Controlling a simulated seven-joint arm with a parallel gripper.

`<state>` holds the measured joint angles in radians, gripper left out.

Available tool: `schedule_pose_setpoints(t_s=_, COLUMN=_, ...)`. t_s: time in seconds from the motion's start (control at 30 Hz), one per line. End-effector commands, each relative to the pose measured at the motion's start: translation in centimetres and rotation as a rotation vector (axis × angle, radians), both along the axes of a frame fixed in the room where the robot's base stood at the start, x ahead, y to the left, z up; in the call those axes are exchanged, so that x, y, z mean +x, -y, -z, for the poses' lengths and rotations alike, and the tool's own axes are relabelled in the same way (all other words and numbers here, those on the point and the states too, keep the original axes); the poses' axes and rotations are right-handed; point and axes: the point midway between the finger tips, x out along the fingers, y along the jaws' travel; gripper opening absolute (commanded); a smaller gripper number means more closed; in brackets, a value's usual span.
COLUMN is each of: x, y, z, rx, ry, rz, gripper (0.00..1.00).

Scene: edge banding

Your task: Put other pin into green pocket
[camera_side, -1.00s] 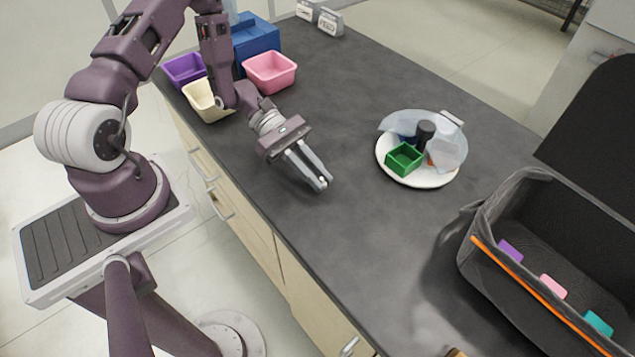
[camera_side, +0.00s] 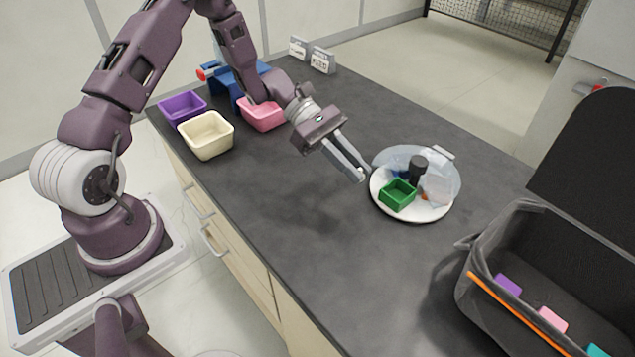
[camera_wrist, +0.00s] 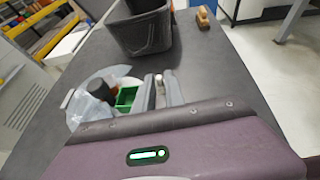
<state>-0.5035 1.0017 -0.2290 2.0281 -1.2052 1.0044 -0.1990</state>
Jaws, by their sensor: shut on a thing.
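My gripper (camera_side: 360,174) is shut on a small pale pin, whose light tip shows between the fingertips; the pin (camera_wrist: 158,80) also shows in the wrist view. Most of the pin is hidden by the fingers. The green pocket (camera_side: 398,194) is a small open square box on a round white tray. It shows in the wrist view (camera_wrist: 126,98), left of the fingers. My gripper hangs above the table, left of the tray and a little above and left of the green pocket in the side view.
On the round tray (camera_side: 436,214), a dark cylinder (camera_side: 418,168) and clear plastic parts stand beside the pocket. A large dark open bag (camera_side: 500,300) stands at the right. Purple, cream (camera_side: 206,136) and pink (camera_side: 262,115) bins stand at the left. The middle of the table is clear.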

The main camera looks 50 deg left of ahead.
Motion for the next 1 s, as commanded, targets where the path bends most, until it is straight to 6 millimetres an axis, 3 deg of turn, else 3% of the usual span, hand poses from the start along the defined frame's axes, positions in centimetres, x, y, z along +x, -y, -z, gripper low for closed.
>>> schedule_pose_setpoints(t_s=0.1, x=4.6, y=2.5, z=-2.0, rx=-0.005, ry=0.01, rz=0.005, gripper=0.0)
schedule_pose_setpoints(t_s=0.2, x=7.3, y=4.3, z=-3.8, rx=-0.016, ry=0.01, rz=0.002, gripper=0.0)
schedule_pose_setpoints(t_s=0.3, x=8.7, y=5.5, z=-4.9, rx=-0.025, ry=0.006, rz=0.001, gripper=0.0)
schedule_pose_setpoints(t_s=0.43, x=9.2, y=5.9, z=-4.6, rx=-0.03, ry=0.0, rz=-0.002, gripper=0.0)
schedule_pose_setpoints(t_s=0.8, x=9.2, y=5.8, z=0.2, rx=-0.029, ry=0.001, rz=-0.002, gripper=0.0)
schedule_pose_setpoints(t_s=1.0, x=9.2, y=5.8, z=0.8, rx=-0.029, ry=0.003, rz=-0.002, gripper=0.0)
